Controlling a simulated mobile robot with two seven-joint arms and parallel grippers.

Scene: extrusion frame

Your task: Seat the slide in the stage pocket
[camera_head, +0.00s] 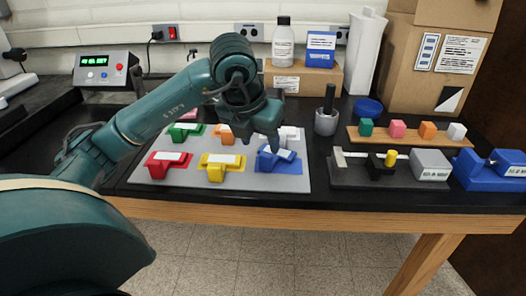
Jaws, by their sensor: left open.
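My left gripper (273,146) reaches down from the teal arm and is open at the blue piece (281,160) on the grey board (225,181). Its fingertips overlap the blue piece in the picture, and I cannot tell whether they touch it. The blue piece has a pale label on top. I cannot single out a slide or a stage pocket for sure. A dark fixture (350,179) at the right carries a pale upright plate, a yellow-and-black part (390,159) and a grey block (430,164). My right gripper is not in view.
Red (157,171), yellow (216,174), green, orange and white pieces share the board. Behind the fixture, a wooden strip (385,140) holds several coloured blocks. A blue vise-like device (482,178) stands far right. A dark cup (326,122), bottle and cardboard boxes stand behind.

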